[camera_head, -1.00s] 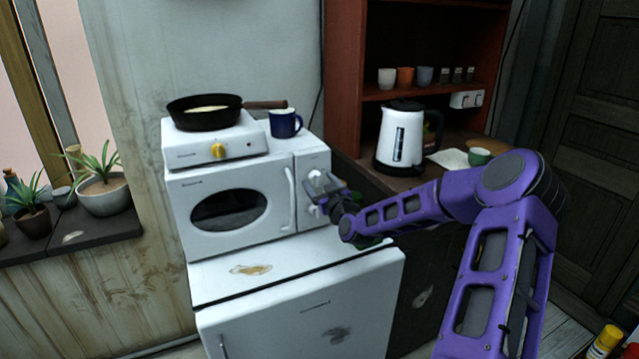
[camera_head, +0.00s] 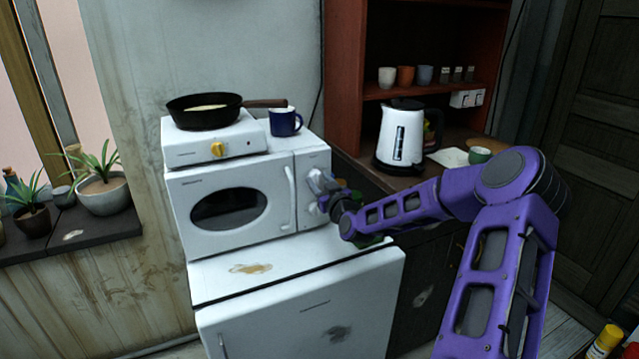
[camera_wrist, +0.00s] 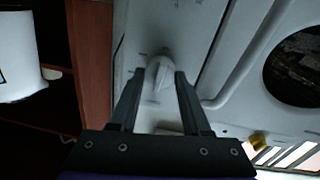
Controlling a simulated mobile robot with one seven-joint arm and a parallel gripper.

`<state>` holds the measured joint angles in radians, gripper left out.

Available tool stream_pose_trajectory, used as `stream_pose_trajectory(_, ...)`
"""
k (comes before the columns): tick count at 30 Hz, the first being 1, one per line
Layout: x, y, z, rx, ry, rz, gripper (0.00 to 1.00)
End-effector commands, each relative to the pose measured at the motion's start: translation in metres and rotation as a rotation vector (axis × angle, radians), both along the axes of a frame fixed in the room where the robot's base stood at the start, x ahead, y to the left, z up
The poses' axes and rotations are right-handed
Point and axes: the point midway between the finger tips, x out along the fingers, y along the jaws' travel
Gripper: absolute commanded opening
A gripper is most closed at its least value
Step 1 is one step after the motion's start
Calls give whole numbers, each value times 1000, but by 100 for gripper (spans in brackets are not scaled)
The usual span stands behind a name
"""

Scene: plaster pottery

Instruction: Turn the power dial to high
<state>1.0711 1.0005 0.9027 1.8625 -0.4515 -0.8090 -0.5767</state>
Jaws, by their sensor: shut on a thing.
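The white microwave (camera_head: 240,205) stands on a low white fridge and carries two pale dials on its right-hand panel. The lower dial (camera_head: 315,209) shows just below the gripper in the head view. The dial's markings are too small to read, so its setting cannot be told.
A hot plate (camera_head: 190,150) with a yellow knob and a frying pan (camera_head: 205,118) sits on the microwave, beside a blue mug (camera_head: 285,123). The microwave door handle (camera_head: 291,198) is just left of the dials. A kettle (camera_head: 398,135) stands on the counter at right.

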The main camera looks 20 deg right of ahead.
Motion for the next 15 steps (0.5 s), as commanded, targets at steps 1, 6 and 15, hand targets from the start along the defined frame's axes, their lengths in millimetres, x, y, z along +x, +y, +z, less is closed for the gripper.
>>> stream_pose_trajectory(1,0,0,-1,24,1,0,0)
stream_pose_trajectory(6,0,-1,-2,146,4,-1,0)
stream_pose_trajectory(15,0,-1,-1,429,15,-2,0)
